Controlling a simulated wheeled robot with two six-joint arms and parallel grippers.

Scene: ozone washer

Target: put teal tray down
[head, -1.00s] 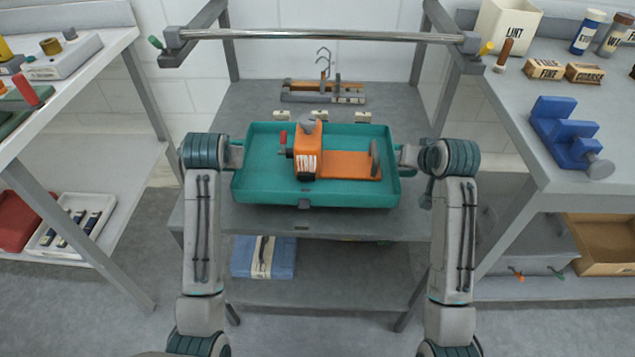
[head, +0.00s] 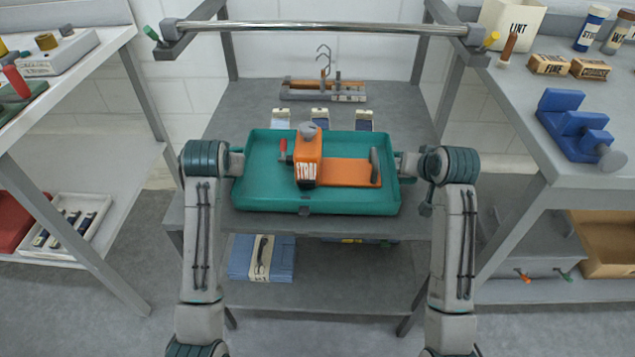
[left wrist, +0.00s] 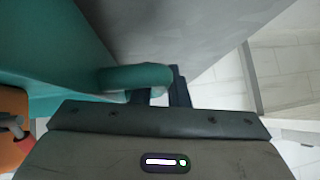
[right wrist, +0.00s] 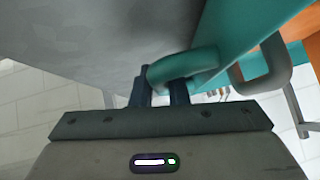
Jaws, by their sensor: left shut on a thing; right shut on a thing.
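The teal tray (head: 350,206) is level in the head view, over the front of the grey bench top (head: 390,112). My left gripper (head: 236,163) is shut on the tray's left handle, which shows in the left wrist view (left wrist: 135,77). My right gripper (head: 408,165) is shut on the right handle, which shows in the right wrist view (right wrist: 183,66). The tray hides the bench surface beneath it. I cannot tell whether its underside touches the bench.
Several small pale-and-blue items (head: 320,118) sit just behind the tray. A wooden and grey rack with hooks (head: 322,90) stands farther back. A metal rail (head: 320,28) crosses above. Blue folded cloth (head: 262,258) lies on the lower shelf. Side tables flank the bench.

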